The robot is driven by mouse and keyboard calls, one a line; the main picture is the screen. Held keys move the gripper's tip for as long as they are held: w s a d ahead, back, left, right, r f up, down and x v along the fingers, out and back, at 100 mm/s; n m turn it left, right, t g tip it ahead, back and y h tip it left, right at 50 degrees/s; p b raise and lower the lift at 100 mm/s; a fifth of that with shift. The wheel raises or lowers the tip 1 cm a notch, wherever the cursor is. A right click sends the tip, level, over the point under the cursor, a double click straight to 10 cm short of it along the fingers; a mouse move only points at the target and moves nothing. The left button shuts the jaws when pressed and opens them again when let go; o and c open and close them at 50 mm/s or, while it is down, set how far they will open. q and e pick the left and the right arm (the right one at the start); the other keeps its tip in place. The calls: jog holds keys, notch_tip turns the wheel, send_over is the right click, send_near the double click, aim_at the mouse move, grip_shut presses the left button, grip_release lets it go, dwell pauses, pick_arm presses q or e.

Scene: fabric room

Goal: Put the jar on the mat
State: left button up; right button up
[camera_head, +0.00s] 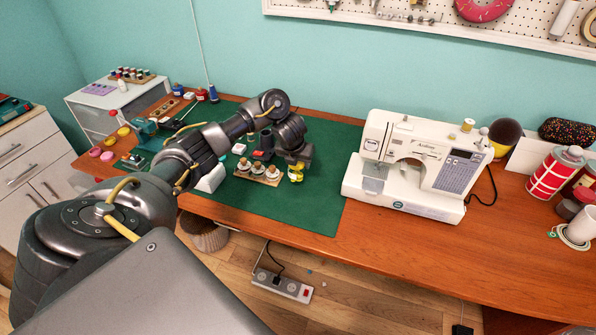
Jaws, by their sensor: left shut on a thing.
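The green mat (315,206) lies flat on the wooden table, left of the sewing machine. My left arm reaches in over the mat from the left. My left gripper (296,166) points down above the front middle part of the mat and is shut on a small yellow and pale thing, which seems to be the jar (295,177). The arm and gripper partly hide it. I cannot tell whether its base touches the mat or hangs just above it. My right gripper is not in view.
A wooden holder (243,174) with several spools stands on the mat left of the gripper. A white sewing machine (410,165) stands to the right. Red-patterned cans (553,174) stand at the far right. The mat's front right part is bare, as is the table's front right.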

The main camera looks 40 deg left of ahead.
pick_arm(q)
jog(key=shift+w+a+f, duration=0.1)
jog(key=shift+w+f, duration=0.05)
jog(key=shift+f, duration=1.65)
jog(key=shift+f+b, duration=0.15)
jog(key=shift+b, duration=0.25)
jog(key=o, duration=1.3)
